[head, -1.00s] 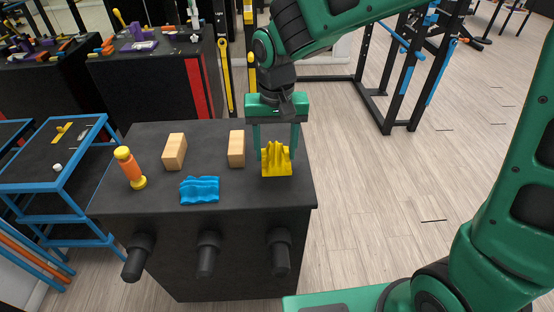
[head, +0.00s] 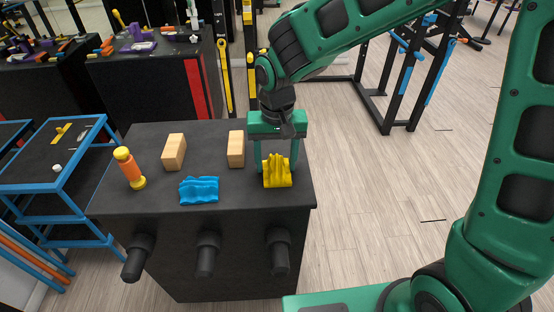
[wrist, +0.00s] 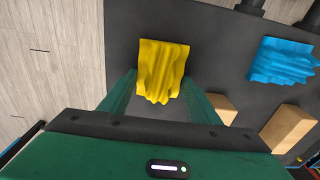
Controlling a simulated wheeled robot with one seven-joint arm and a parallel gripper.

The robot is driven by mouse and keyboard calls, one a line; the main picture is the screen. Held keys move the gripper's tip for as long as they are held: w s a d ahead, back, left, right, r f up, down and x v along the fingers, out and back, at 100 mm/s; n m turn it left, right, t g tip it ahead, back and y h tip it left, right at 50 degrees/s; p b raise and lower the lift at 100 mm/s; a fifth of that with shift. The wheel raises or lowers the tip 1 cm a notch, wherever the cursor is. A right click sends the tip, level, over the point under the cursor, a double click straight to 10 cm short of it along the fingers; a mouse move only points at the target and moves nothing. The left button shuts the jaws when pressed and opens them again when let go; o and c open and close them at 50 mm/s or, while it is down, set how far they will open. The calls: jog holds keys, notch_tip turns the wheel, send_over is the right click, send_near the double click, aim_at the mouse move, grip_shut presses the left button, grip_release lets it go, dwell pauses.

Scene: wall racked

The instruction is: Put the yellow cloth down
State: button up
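The yellow cloth (head: 278,172) is bunched into ridges low over the right part of the black table top; I cannot tell whether it fully rests on it. It also shows in the wrist view (wrist: 160,72), between my fingertips. My gripper (head: 277,163) points down from above, with one finger close against each side of the cloth, and appears closed on it. The lower fingertips are partly hidden by the cloth in the head view.
On the black table (head: 240,198) lie a blue cloth (head: 199,190), two wooden blocks (head: 174,152) (head: 236,149) and an orange-yellow bottle-like thing (head: 130,168). Clear surface lies between the blue cloth and the yellow one. The table's front and right edges are close to the yellow cloth.

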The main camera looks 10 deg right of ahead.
aim_at(278, 161)
jog(key=shift+o, duration=0.9)
jog(key=shift+d+f, duration=0.1)
jog(key=shift+f, duration=0.15)
jog(key=shift+s+d, duration=0.1)
jog(key=shift+d+f, duration=0.1)
notch_tip(278, 161, up, 13)
jog(key=shift+a, duration=0.2)
jog(key=shift+s+d+f, duration=0.1)
